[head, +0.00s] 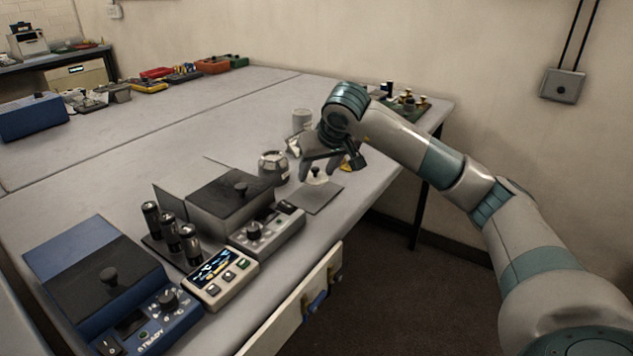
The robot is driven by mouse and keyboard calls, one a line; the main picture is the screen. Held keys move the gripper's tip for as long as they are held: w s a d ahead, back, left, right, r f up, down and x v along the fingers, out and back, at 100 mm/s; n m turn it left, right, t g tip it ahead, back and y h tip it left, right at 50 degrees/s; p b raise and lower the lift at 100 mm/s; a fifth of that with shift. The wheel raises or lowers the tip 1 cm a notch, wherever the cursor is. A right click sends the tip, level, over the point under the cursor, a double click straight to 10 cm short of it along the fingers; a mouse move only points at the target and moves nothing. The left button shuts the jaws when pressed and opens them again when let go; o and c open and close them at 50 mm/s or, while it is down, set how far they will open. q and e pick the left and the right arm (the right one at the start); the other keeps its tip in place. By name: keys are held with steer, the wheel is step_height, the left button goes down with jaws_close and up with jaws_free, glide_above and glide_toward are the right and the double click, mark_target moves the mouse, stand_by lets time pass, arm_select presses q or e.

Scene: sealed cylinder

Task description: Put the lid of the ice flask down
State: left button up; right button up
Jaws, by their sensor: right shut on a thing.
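The ice flask (273,167) is a silvery round vessel standing on the table, left of my right gripper. My right gripper (318,167) is shut on the lid (316,176), a small pale piece with a dark knob. The lid is at or just above a grey square mat (319,199); I cannot tell whether it touches the mat. The gripper's fingers partly hide the lid. My left gripper is not in view.
A grey device with a dark top (230,196), dark cylinders (170,236), a display unit (220,281) and a blue device (105,275) stand at the left front. The table's right edge is close to the mat.

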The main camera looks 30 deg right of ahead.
mark_target(317, 180)
steer(key=shift+w+f, duration=0.15)
steer(key=shift+w, duration=0.05)
steer(key=shift+s+a+f+p, duration=0.1)
steer(key=shift+f+p, duration=0.2)
steer(key=shift+f, duration=1.65)
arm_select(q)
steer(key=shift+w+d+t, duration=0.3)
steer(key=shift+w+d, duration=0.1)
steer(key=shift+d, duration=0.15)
arm_select(e)
steer(key=shift+f, duration=0.1)
